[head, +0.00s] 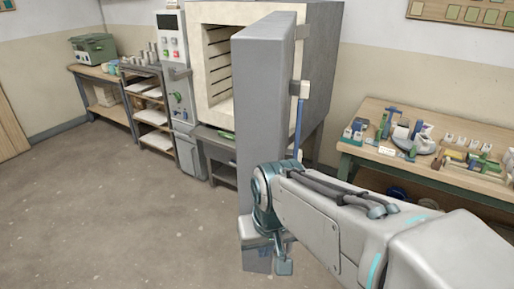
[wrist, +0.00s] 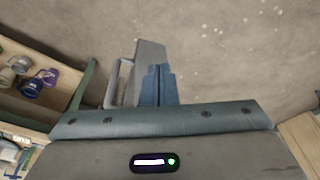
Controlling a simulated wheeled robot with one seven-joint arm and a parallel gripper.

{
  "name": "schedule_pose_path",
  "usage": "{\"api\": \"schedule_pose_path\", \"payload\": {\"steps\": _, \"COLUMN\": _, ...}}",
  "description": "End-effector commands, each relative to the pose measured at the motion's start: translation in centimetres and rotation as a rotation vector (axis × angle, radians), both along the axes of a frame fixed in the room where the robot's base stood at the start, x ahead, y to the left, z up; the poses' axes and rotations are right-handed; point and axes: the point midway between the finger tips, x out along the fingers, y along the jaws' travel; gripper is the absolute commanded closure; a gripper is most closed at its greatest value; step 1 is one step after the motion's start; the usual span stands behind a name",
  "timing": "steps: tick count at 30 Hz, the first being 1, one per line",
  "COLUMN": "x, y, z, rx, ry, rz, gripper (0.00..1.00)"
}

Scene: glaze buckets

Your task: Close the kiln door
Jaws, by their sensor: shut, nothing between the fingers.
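The kiln (head: 320,70) stands at the back, with its cream-lined chamber (head: 215,90) exposed. Its tall grey door (head: 263,100) is swung wide open and juts toward me, hiding part of the chamber. My gripper (head: 283,266) is low in front of the door's lower part in the head view, which hides that part. In the wrist view my gripper's blue fingers (wrist: 158,86) are together with nothing between them. A grey piece, apparently the door (wrist: 150,54), shows just beyond them, with a pale bar at its left. I cannot tell whether the fingers touch it.
A workbench (head: 350,160) with tools and jars stands right of the kiln; a bench (wrist: 40,110) also shows at left in the wrist view. A control cabinet (head: 172,45) and shelves (head: 150,115) stand left of the kiln. The floor (head: 110,210) at left is clear.

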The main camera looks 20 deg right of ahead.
Motion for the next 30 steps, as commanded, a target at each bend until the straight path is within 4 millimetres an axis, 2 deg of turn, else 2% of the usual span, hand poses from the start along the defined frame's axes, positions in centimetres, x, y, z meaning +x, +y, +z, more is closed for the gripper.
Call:
{"api": "schedule_pose_path", "payload": {"steps": 8, "x": 2.5, "y": -5.3, "z": 5.8, "rx": 0.304, "ry": 0.215, "rz": -0.691, "gripper": 1.00}}
{"api": "schedule_pose_path", "payload": {"steps": 12, "x": 3.9, "y": -9.2, "z": 8.9, "rx": 0.507, "ry": 0.332, "rz": -1.079, "gripper": 1.00}}
{"api": "schedule_pose_path", "payload": {"steps": 18, "x": 5.0, "y": -15.5, "z": 12.7, "rx": 0.789, "ry": 0.467, "rz": -1.517, "gripper": 1.00}}
{"api": "schedule_pose_path", "payload": {"steps": 21, "x": 5.1, "y": -18.0, "z": 13.9, "rx": 0.895, "ry": 0.512, "rz": -1.654, "gripper": 1.00}}
{"api": "schedule_pose_path", "payload": {"steps": 24, "x": 5.1, "y": -19.6, "z": 14.6, "rx": 0.965, "ry": 0.541, "rz": -1.733, "gripper": 1.00}}
{"api": "schedule_pose_path", "payload": {"steps": 27, "x": 5.1, "y": -20.3, "z": 14.8, "rx": 0.999, "ry": 0.554, "rz": -1.769, "gripper": 1.00}}
{"api": "schedule_pose_path", "payload": {"steps": 30, "x": 5.3, "y": -20.0, "z": 14.3, "rx": 1.009, "ry": 0.561, "rz": -1.778, "gripper": 1.00}}
